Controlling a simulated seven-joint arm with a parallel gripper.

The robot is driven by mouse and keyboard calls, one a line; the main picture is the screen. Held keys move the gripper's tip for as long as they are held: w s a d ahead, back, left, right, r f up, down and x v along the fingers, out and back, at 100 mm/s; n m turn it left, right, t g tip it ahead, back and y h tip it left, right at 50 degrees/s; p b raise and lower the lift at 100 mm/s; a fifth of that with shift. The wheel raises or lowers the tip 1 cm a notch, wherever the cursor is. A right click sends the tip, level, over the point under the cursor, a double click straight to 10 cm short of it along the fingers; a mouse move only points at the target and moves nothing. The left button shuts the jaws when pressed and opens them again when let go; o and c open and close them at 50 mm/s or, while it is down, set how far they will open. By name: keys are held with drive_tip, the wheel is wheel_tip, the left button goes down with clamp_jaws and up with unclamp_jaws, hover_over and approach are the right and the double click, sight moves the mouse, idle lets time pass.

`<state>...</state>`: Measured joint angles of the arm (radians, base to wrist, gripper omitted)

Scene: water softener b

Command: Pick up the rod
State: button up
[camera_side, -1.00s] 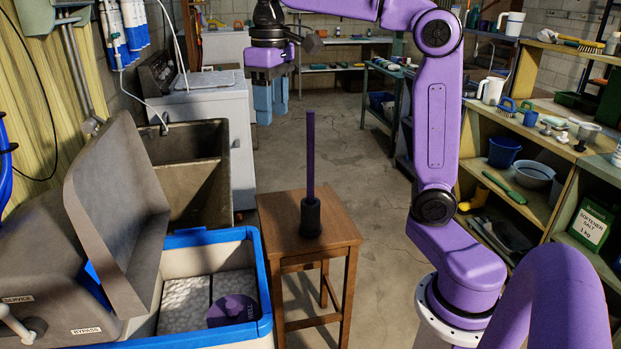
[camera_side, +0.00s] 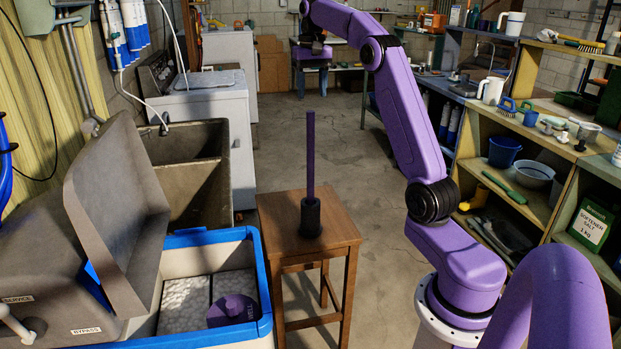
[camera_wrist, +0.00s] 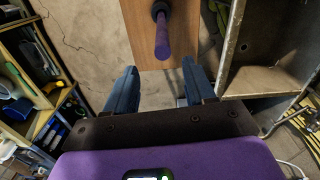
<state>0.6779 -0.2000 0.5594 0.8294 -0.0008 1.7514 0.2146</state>
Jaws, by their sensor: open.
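The purple rod (camera_side: 310,160) stands upright in a dark cylindrical holder (camera_side: 310,218) on a small wooden stool (camera_side: 279,226). My gripper (camera_side: 312,92) is open and empty, well beyond the stool in the side view. In the wrist view, the rod (camera_wrist: 162,38) points toward the camera above the stool top (camera_wrist: 145,52). It appears beyond the gap between my blue fingers (camera_wrist: 160,82), apart from both. The lower part of the rod is inside the holder.
A blue-rimmed bin (camera_side: 258,290) with white salt and a purple lidded part (camera_side: 232,310) stands left of the stool. A stone sink (camera_side: 190,180) and a washer (camera_side: 215,110) are behind it. Shelves (camera_side: 525,205) line the right; floor between is clear.

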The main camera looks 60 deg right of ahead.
sight(311, 129)
drive_tip(key=shift+a+f, duration=0.2)
drive_tip(key=shift+f, duration=5.9)
clamp_jaws()
